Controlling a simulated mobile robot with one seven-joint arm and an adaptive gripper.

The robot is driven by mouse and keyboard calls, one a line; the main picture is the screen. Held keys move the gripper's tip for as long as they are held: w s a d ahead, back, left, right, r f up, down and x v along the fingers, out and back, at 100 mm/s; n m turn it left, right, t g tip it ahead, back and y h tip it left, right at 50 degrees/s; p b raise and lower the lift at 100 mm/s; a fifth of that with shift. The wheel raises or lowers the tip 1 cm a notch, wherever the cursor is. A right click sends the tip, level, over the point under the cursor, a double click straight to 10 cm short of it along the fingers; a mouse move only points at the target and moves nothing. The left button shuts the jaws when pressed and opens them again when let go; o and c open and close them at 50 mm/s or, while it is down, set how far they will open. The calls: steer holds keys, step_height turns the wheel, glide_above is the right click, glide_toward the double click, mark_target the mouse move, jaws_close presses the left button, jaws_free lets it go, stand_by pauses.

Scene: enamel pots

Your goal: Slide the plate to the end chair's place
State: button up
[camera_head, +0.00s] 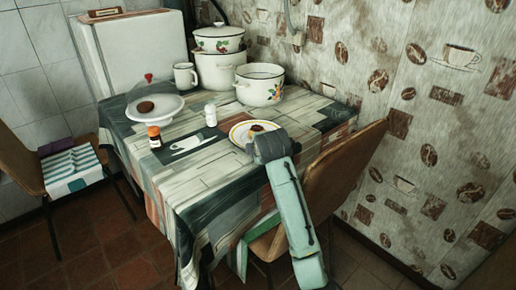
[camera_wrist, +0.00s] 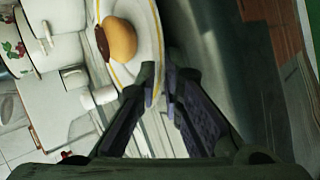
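A white plate with a yellow-lined rim (camera_head: 236,136) lies near the table's right front edge, with a bun and a dark brown piece (camera_head: 256,128) on it. The plate also shows in the wrist view (camera_wrist: 150,40), where the round bun (camera_wrist: 119,40) sits beside the dark piece. My gripper (camera_wrist: 161,88) is at the plate's near rim, its fingertips close together with the rim between them. In the head view my arm's end hides the fingers. A second white plate (camera_head: 172,108) with a brown item stands at the table's left side. A wooden chair (camera_head: 22,160) stands at the left end.
A salt shaker (camera_head: 210,115), orange-capped jar (camera_head: 154,137), mug (camera_head: 185,76), open pot (camera_head: 260,85) and stacked pots (camera_head: 219,60) stand on the table (camera_head: 180,190). Another chair (camera_head: 345,165) is close to my arm at right. The table's front middle is clear.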

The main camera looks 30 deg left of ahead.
steer(key=o, duration=0.4)
stand_by(0.5)
